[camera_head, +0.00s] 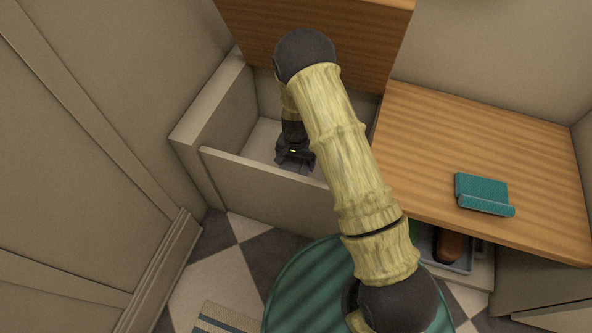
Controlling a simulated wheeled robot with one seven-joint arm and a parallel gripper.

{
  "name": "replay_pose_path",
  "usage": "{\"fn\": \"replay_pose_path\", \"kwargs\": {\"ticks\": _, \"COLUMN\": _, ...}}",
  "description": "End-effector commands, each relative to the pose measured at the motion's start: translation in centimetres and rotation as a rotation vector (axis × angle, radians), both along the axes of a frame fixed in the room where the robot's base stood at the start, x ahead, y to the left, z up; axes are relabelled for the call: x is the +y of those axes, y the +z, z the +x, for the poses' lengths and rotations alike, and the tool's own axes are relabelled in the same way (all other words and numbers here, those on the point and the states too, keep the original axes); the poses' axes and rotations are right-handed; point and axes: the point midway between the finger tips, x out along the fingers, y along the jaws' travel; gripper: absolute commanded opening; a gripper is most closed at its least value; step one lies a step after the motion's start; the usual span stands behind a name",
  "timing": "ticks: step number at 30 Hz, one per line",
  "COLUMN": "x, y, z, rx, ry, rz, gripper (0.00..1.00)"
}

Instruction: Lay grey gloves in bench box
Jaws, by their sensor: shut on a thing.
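The bench box (262,186) is an open beige compartment at the upper middle, with its wooden lid (335,35) raised at the back. My gripper (292,167) reaches down inside it, near the left part of its pale floor. It is shut on the grey gloves, but they hardly show. The gripper body hides most of them, and I cannot tell whether they touch the floor of the box. My arm covers the right part of the box.
A wooden bench top (480,150) lies right of the box, with a teal tray-like object (483,193) on it. Below it is a grey tray (458,265) holding a brown item (447,247). A panelled door or wall (70,160) stands at left. A striped mat (225,318) lies on the checkered floor.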

Motion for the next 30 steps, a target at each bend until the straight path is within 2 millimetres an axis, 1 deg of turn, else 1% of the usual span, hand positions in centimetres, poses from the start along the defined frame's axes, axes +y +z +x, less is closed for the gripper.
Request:
{"fn": "replay_pose_path", "kwargs": {"ticks": 5, "x": 0.0, "y": 0.2, "z": 0.0, "rx": -0.001, "ry": 0.0, "rz": 0.001, "gripper": 0.66}}
{"fn": "replay_pose_path", "kwargs": {"ticks": 8, "x": 0.0, "y": -0.2, "z": 0.0, "rx": 0.0, "ry": 0.0, "rz": 0.0, "gripper": 0.66}}
{"fn": "replay_pose_path", "kwargs": {"ticks": 11, "x": 0.0, "y": -1.6, "z": 0.0, "rx": 0.001, "ry": 0.0, "rz": 0.0, "gripper": 0.66}}
{"fn": "replay_pose_path", "kwargs": {"ticks": 15, "x": 0.0, "y": -4.1, "z": 0.0, "rx": 0.001, "ry": 0.0, "rz": -0.001, "gripper": 0.66}}
{"fn": "replay_pose_path", "kwargs": {"ticks": 18, "x": 0.0, "y": -4.9, "z": 0.0, "rx": -0.001, "ry": 0.0, "rz": 0.001, "gripper": 0.66}}
{"fn": "replay_pose_path", "kwargs": {"ticks": 26, "x": 0.0, "y": -4.8, "z": 0.0, "rx": -0.001, "ry": 0.0, "rz": 0.001, "gripper": 0.66}}
{"fn": "replay_pose_path", "kwargs": {"ticks": 30, "x": 0.0, "y": -5.1, "z": 0.0, "rx": 0.0, "ry": 0.0, "rz": 0.0, "gripper": 0.66}}
